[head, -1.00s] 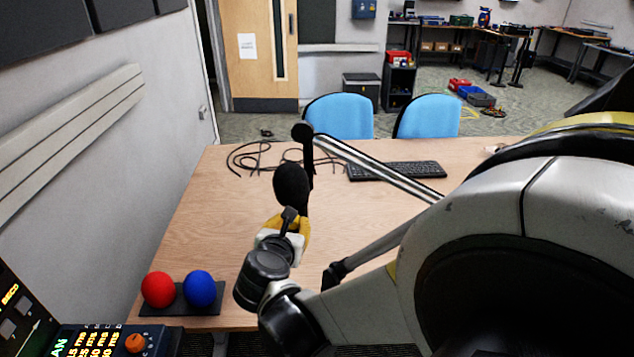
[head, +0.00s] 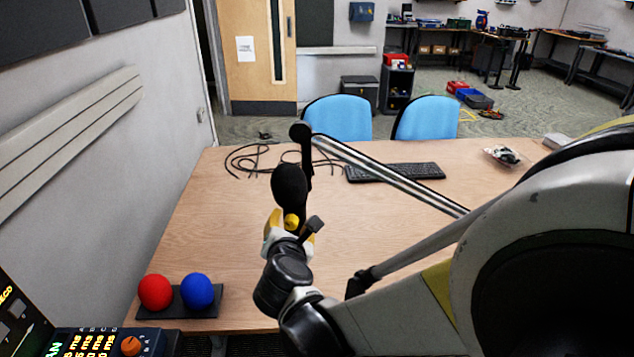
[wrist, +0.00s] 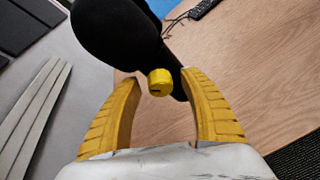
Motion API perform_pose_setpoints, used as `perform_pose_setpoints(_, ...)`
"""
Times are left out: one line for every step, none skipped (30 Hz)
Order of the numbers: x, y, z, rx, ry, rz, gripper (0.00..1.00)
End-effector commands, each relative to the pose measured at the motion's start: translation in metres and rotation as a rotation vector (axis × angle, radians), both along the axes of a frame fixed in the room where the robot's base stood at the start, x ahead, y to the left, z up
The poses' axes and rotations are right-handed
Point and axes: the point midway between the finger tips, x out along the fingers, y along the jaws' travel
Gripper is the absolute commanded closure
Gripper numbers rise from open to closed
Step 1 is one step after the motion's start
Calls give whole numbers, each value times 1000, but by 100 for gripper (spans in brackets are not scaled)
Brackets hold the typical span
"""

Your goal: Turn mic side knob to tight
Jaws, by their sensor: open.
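The black microphone (head: 289,184) hangs from the end of a boom arm (head: 390,173) above the table. It also shows large in the wrist view (wrist: 112,35). A small yellow side knob (wrist: 159,82) sticks out from the mic's lower body toward me; in the head view the knob (head: 292,221) shows just below the mic head. My gripper (wrist: 160,84) is open, with one yellow finger on each side of the knob. The knob lies between the fingertips, with visible gaps to both. In the head view my gripper (head: 290,228) is partly hidden by my own wrist.
A red ball (head: 156,291) and a blue ball (head: 198,290) sit on a dark base at the table's front left. Black cables (head: 250,160) and a keyboard (head: 395,172) lie behind the mic. The table's left middle is clear.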

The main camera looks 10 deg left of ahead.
Motion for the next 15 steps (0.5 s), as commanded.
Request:
perform_pose_setpoints(-3,0,1,-1,-1,1,49)
perform_pose_setpoints(-5,0,2,-1,0,2,49)
perform_pose_setpoints(-9,-1,4,-1,0,3,49)
perform_pose_setpoints(-13,-2,5,-2,-1,4,49)
perform_pose_setpoints(-18,-2,7,-2,-1,4,49)
perform_pose_setpoints(-26,-5,10,-1,0,3,49)
perform_pose_setpoints(-32,-6,12,-1,0,3,49)
perform_pose_setpoints(-38,-7,15,0,0,5,49)
perform_pose_setpoints(-47,-9,18,-1,0,4,49)
perform_pose_setpoints(-54,-10,21,-1,-1,4,49)
perform_pose_setpoints(-60,-12,23,0,-1,4,49)
perform_pose_setpoints(-68,-13,27,-1,0,4,49)
perform_pose_setpoints(-74,-14,29,0,0,4,49)
perform_pose_setpoints(-79,-15,31,-1,0,4,49)
perform_pose_setpoints(-86,-17,33,-1,-1,4,49)
